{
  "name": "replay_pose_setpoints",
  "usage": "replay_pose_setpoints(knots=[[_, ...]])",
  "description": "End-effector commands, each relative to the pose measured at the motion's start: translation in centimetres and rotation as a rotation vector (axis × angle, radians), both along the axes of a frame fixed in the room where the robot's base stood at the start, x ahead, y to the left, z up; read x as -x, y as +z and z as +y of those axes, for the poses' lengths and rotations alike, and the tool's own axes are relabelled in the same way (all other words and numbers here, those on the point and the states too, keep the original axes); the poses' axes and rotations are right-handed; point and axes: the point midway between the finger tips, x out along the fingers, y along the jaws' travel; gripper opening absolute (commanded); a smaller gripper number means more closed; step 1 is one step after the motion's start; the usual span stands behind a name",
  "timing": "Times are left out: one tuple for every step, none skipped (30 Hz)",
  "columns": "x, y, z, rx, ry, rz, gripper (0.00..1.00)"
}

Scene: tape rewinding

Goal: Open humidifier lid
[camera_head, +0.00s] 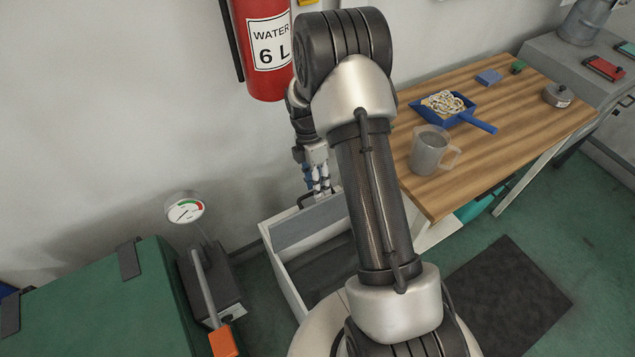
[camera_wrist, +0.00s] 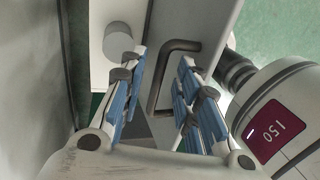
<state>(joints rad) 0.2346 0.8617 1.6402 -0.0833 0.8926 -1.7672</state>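The humidifier appears to be the white, box-shaped unit (camera_head: 268,240) on the floor by the wall, with grey and dark inner surfaces. My arm hides its right part, and I cannot tell how its lid sits. A dark bent bar handle (camera_wrist: 180,45) shows in the wrist view against a pale surface; part of it shows at the box's back edge in the head view. My gripper (camera_wrist: 163,68) is open, its blue-padded fingers on either side of the handle's lower leg. I cannot tell whether they touch it. The gripper also shows small and partly hidden above the box (camera_head: 318,186).
A wooden table (camera_head: 540,85) on the right holds a jug (camera_head: 428,150), a blue dustpan (camera_head: 467,118) and small items. A fire extinguisher (camera_head: 262,80) hangs on the wall above. A green case (camera_head: 95,310) and a gauge (camera_head: 186,209) stand left of the box.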

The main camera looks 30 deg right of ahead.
Motion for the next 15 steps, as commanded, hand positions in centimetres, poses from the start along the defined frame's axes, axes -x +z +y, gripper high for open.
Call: replay_pose_setpoints(knots=[[0.0, 0.0, 0.0, 0.0, 0.0, -0.001, 0.3], [0.0, 0.0, 0.0, 0.0, 0.0, -0.001, 0.3], [0.0, 0.1, 0.0, 0.0, 0.0, -0.001, 0.3], [-0.1, 0.1, 0.0, 0.0, 0.0, -0.001, 0.3], [-0.1, 0.2, 0.0, 0.001, 0.0, -0.002, 0.3], [-0.2, 0.5, 0.0, 0.001, 0.0, -0.003, 0.3], [-0.3, 0.7, 0.0, 0.001, 0.0, -0.004, 0.3], [-0.4, 1.1, 0.0, 0.001, 0.0, -0.004, 0.3], [-0.5, 1.6, 0.0, 0.001, 0.0, -0.004, 0.3], [-0.7, 2.2, 0.0, 0.001, 0.0, -0.005, 0.3], [-0.9, 2.7, 0.0, 0.001, 0.0, -0.006, 0.3], [-1.1, 3.5, 0.0, 0.001, 0.0, -0.006, 0.3], [-1.3, 4.2, 0.0, 0.002, 0.001, -0.006, 0.3], [-1.5, 4.9, 0.0, 0.002, 0.001, -0.007, 0.3], [-1.7, 5.7, 0.0, 0.001, 0.0, -0.006, 0.3]])
